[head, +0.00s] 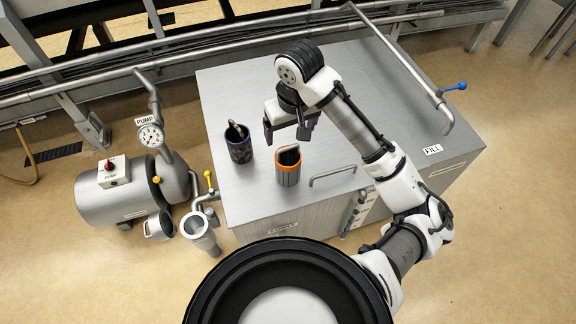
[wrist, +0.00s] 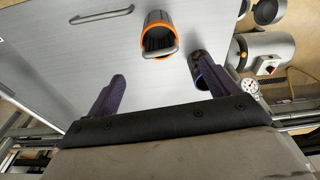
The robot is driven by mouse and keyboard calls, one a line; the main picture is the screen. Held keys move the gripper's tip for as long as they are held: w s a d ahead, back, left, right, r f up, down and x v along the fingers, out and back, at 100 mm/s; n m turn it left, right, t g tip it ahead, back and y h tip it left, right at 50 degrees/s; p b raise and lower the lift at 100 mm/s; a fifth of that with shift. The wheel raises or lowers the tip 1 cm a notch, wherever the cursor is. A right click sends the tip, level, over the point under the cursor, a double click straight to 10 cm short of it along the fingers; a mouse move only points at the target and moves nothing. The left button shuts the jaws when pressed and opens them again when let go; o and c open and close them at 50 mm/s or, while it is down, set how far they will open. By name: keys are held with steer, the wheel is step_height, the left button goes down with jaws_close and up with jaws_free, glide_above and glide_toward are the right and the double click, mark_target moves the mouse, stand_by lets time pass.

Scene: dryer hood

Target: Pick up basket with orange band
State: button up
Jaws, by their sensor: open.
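The basket with the orange band (head: 288,168) is a small dark grey cylinder with an orange rim and a loop handle. It stands upright on the grey metal worktop near its front edge. In the wrist view the orange-banded basket (wrist: 157,36) is beyond the fingertips, between their lines. My gripper (head: 286,134) is open and empty, above the worktop and behind the basket, apart from it. In the wrist view my gripper's two purple fingers (wrist: 162,80) are spread wide. A dark purple-blue basket (head: 239,145) stands to the left of the orange-banded one.
The other basket also shows beside the right finger in the wrist view (wrist: 199,68). A bar handle (head: 333,174) is right of the orange-banded basket. A pump tank (head: 120,190) with a gauge stands left. Pipes run behind. The worktop's left rear is clear.

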mark_target(288, 147)
steer(key=f, duration=0.3)
steer(key=w+f, duration=0.1)
steer(key=f, duration=0.5)
steer(key=shift+w+a+f, duration=0.2)
steer(key=shift+w+a, duration=0.05)
steer(key=shift+a, duration=0.05)
steer(key=c, duration=1.1)
